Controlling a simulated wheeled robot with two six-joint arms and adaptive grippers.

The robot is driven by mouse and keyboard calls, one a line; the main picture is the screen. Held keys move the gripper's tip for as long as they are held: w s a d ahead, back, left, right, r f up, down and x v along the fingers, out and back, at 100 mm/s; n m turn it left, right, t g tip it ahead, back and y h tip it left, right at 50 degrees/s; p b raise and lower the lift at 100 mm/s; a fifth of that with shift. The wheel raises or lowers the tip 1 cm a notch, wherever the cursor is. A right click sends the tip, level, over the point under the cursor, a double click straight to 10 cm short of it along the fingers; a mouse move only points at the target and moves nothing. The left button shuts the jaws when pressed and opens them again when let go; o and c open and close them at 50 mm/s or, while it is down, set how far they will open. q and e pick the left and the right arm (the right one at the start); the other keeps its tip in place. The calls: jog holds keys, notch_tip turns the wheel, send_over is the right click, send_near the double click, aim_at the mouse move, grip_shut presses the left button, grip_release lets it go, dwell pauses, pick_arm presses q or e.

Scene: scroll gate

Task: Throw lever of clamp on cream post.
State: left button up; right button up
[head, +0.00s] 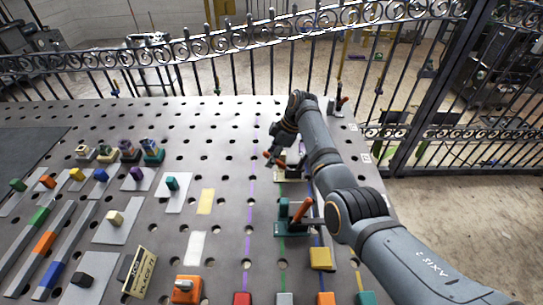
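A toggle clamp on a cream base (287,178) stands on the perforated table right of centre. My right gripper (276,157) is down at this clamp, and its dark fingers overlap the clamp's parts. The clamp's orange-red lever tip (267,154) shows just left of the fingers. Whether the fingers touch the lever or are shut on it cannot be told. My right arm hides the clamp's right side. A second clamp on a teal base (290,232) stands nearer, with its orange lever (302,210) tilted up. My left gripper is not in view.
A third clamp with a red lever (341,102) stands at the far right edge. Colored blocks on grey plates, such as a teal one (172,183), fill the left side. A sign plate (140,272) stands in front. An iron fence (230,75) runs behind the table.

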jog(key=c, duration=0.4)
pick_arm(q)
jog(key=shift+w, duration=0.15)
pick_arm(e)
grip_shut()
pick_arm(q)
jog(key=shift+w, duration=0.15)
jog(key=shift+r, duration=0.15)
pick_arm(e)
jog(key=shift+r, duration=0.1)
